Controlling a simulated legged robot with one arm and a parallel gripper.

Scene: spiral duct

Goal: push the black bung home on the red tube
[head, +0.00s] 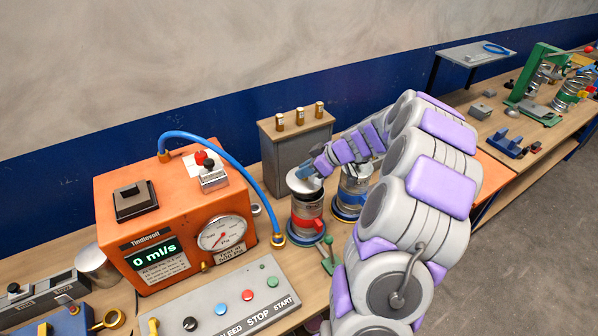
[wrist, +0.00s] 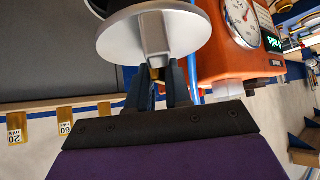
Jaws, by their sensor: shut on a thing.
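The red tube (head: 307,216), a short silver duct with a red band and a red tab, stands upright on a round base on the bench. The bung's silver disc (head: 303,181) is at the tube's top; whether a gap is left under it is hard to tell. In the wrist view the disc (wrist: 165,40) shows with a fin-like handle, and a bit of its black part shows at the top edge. My gripper (head: 318,168) is above the tube, its two fingers (wrist: 161,82) shut on the handle. The tube itself is hidden behind the disc in the wrist view.
A blue-banded tube (head: 354,190) stands just right of the red one. An orange test box (head: 170,225) reading 0 ml/s, with a blue hose (head: 235,165), is at left. A button panel (head: 225,310) is in front.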

